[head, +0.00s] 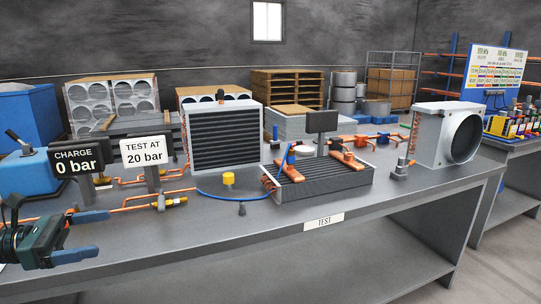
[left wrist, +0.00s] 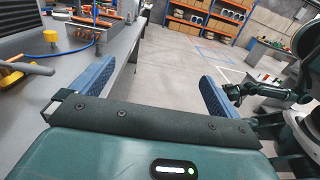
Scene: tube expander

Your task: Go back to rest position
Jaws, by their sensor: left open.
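My left gripper (head: 85,237) is at the lower left of the head view, above the front left part of the grey test bench (head: 330,218). Its two blue fingers are apart with nothing between them. In the left wrist view the open fingers (left wrist: 155,85) point past the bench edge, over the floor. In that view another dark arm (left wrist: 270,92) shows at the right; its fingertips are too small to judge. No right gripper shows in the head view.
The bench holds a finned heat exchanger (head: 222,137), a flat finned coil (head: 318,184), a fan housing (head: 447,135), a yellow cap (head: 228,179), copper pipes and two signs, "CHARGE 0 bar" (head: 76,161) and "TEST AT 20 bar" (head: 142,150). Open floor (left wrist: 180,70) lies beyond the bench edge.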

